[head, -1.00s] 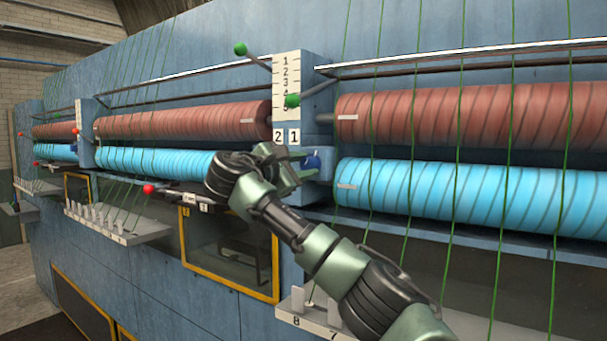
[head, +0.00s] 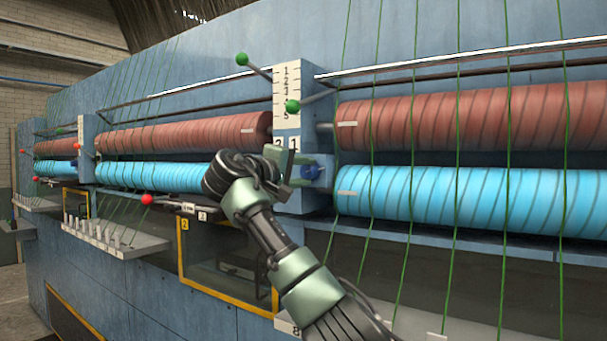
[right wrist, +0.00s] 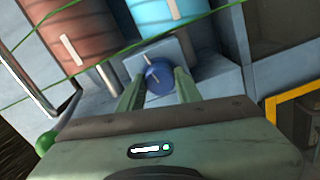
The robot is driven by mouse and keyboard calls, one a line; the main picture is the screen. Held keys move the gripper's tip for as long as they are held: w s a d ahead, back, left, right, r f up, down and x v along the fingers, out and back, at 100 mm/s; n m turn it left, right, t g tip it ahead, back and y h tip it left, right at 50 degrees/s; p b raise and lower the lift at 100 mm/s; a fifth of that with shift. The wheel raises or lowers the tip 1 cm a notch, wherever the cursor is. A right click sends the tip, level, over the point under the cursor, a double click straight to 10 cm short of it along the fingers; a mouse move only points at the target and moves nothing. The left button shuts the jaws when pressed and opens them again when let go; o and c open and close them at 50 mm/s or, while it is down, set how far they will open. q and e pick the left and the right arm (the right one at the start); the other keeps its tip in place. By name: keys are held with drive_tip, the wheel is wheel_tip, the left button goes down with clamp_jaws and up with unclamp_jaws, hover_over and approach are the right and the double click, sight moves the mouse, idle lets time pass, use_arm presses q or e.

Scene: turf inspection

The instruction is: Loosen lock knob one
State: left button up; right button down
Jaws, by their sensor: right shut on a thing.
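The blue lock knob one (head: 309,173) sits on the blue post under the number plate 1 (head: 293,143). In the right wrist view the knob (right wrist: 160,75) shows between my two fingers, with a pale line across its face. My right gripper (head: 296,172) is at the knob in the head view and is shut on it. Its fingers (right wrist: 158,80) lie on either side of the knob in the right wrist view. The plate 2 is partly covered by my gripper, and what lies below it is hidden. My left gripper is not in view.
Red rollers (head: 470,112) and blue rollers (head: 470,196) run along both sides of the post, with green strands hanging before them. Green-balled levers (head: 292,106) stick out by the number scale (head: 286,85). A red-balled lever (head: 148,200) and yellow-framed window (head: 183,250) lie lower left.

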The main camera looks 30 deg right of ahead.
drive_tip(key=m, duration=0.3)
drive_tip(key=shift+r+m, duration=0.25)
drive_tip(key=shift+m, duration=0.15)
drive_tip(key=m, duration=0.3)
drive_tip(key=shift+m, duration=0.3)
drive_tip(key=m, duration=0.3)
drive_tip(key=shift+m, duration=0.3)
drive_tip(key=shift+m+p, duration=0.45)
drive_tip(key=shift+m, duration=1.35)
drive_tip(key=c, duration=1)
unclamp_jaws()
drive_tip(key=shift+o, duration=0.2)
drive_tip(key=shift+f, duration=0.1)
